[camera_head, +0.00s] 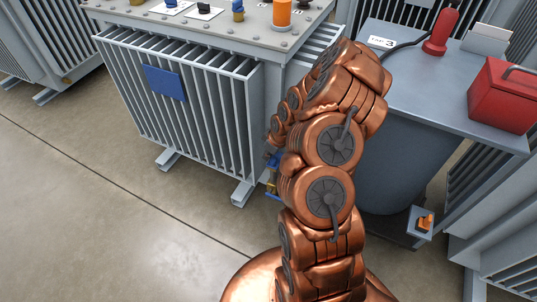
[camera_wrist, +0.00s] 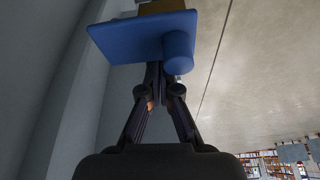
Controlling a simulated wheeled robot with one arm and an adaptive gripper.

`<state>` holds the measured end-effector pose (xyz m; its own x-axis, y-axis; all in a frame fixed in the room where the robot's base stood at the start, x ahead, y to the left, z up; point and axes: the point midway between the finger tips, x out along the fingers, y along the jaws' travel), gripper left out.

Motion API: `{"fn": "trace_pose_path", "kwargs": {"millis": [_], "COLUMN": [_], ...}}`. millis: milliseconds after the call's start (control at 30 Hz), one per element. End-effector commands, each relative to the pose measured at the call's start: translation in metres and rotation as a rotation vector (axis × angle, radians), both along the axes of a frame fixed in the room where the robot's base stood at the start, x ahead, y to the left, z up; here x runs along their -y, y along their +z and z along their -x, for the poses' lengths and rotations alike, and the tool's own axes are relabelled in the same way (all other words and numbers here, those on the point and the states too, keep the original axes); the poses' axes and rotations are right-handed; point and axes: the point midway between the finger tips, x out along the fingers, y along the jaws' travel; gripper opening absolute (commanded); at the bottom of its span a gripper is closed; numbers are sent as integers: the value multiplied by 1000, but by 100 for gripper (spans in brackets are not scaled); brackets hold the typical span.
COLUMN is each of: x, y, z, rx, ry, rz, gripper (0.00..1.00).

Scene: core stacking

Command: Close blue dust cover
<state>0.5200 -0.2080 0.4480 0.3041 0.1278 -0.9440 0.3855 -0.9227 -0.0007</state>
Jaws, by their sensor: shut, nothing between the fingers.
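The blue dust cover (camera_wrist: 135,38) shows in the wrist view as a flat blue plate with a round blue stub (camera_wrist: 178,52) at its right side. A brass-coloured block (camera_wrist: 161,6) shows just above it at the top edge. My gripper (camera_wrist: 158,70) is shut and empty, with its fingertips at the plate's lower edge in the picture; I cannot tell whether they touch it. In the head view, small blue and brass parts (camera_head: 272,186) show beside the transformer's lower right corner, partly behind my copper arm. My gripper is mostly hidden there.
A grey finned transformer (camera_head: 190,100) with a blue plate (camera_head: 164,82) on its fins stands left of my arm. A grey table (camera_head: 400,75) on the right bears a red box (camera_head: 505,95) and a red extinguisher-like bottle (camera_head: 441,32). The floor at front left is clear.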

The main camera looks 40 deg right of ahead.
Motion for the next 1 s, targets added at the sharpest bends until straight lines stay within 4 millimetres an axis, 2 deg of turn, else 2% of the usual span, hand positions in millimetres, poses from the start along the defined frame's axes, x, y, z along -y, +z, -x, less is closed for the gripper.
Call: {"fn": "trace_pose_path", "kwargs": {"millis": [267, 733, 1000], "x": [1, 8, 10], "y": [17, 86, 95], "z": [2, 13, 17], "rx": [3, 4, 0], "ry": [3, 14, 13], "rz": [1, 1, 0], "gripper": [0, 0, 0]}}
